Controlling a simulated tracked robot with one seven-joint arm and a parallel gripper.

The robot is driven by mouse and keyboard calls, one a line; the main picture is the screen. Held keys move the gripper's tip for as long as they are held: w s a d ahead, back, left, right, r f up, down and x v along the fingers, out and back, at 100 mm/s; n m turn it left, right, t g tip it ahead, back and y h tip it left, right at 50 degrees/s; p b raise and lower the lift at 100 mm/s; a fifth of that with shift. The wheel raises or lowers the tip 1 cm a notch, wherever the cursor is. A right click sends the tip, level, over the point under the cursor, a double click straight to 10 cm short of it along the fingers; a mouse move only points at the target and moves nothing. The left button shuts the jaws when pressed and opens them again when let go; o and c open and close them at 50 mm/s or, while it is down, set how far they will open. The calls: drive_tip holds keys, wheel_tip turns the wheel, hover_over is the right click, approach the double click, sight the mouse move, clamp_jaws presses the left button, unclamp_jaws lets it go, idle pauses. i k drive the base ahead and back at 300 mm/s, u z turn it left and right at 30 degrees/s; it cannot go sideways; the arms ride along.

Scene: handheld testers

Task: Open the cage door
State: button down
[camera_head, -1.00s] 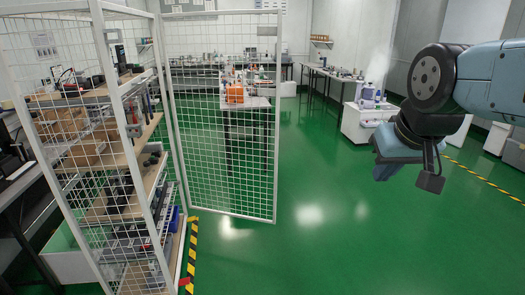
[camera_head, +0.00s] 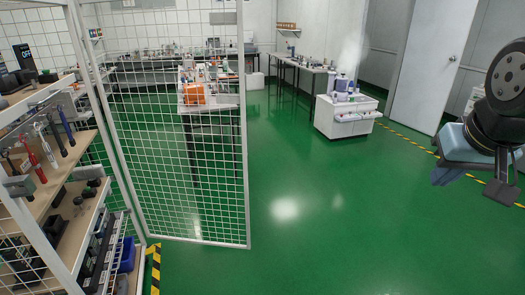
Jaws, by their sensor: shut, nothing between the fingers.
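The cage door (camera_head: 185,165) is a white-framed wire mesh panel left of centre. It stands swung out from the cage, reaching right over the green floor. Its lower corner is near the striped tape. The cage (camera_head: 30,215) is at the left edge, partly cut off, with shelves of tools behind its frame. My gripper (camera_head: 446,178) is at the far right, well apart from the door, shut and empty. Its fingertips are small and hard to make out, and part of my arm is cut off by the picture edge.
A white cart (camera_head: 345,118) with bottles stands at the back right. Benches (camera_head: 300,70) line the back, and a table (camera_head: 215,105) with an orange item shows through the mesh. Yellow-black tape (camera_head: 153,268) lies by the cage. The middle green floor is clear.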

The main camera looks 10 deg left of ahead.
sight(224, 18)
drive_tip(key=i, duration=1.15)
drive_tip(key=u, duration=0.75)
drive_tip(key=i, duration=0.3)
drive_tip(key=u, duration=0.15)
drive_tip(key=k, duration=0.8)
drive_tip(key=u, duration=0.2)
drive_tip(key=i, duration=0.85)
drive_tip(key=z, duration=0.1)
